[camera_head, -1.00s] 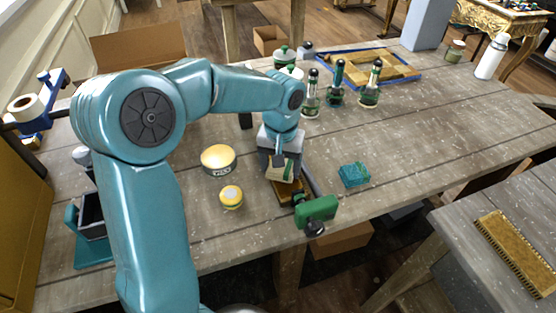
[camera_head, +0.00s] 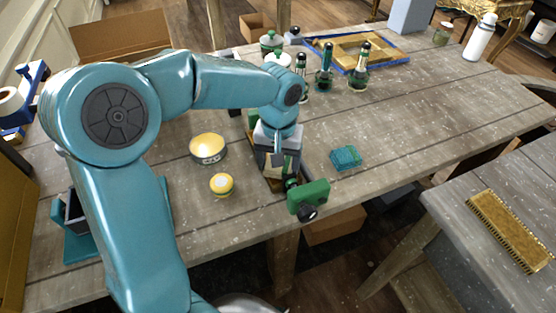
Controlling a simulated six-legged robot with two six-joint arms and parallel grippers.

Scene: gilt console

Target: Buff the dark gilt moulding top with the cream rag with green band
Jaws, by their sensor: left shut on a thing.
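My left gripper (camera_head: 279,160) points down at the middle of the workbench, shut on the cream rag (camera_head: 271,170), which is mostly hidden by the jaws. The rag is low over the dark gilt moulding (camera_head: 274,184) and seems to touch its top; exact contact is hard to see. Only the near end and edges of the moulding show around the rag. A green clamp (camera_head: 310,195) with a black knob sits at the moulding's near end, at the bench's front edge. My right gripper is not in view.
A yellow-lidded tin (camera_head: 207,147) and a small yellow pot (camera_head: 221,184) stand left of the moulding. A teal block (camera_head: 346,157) lies to the right. Dark-capped bottles (camera_head: 324,80) stand behind. A gilt strip (camera_head: 507,230) lies on the right-hand table. The bench's right part is clear.

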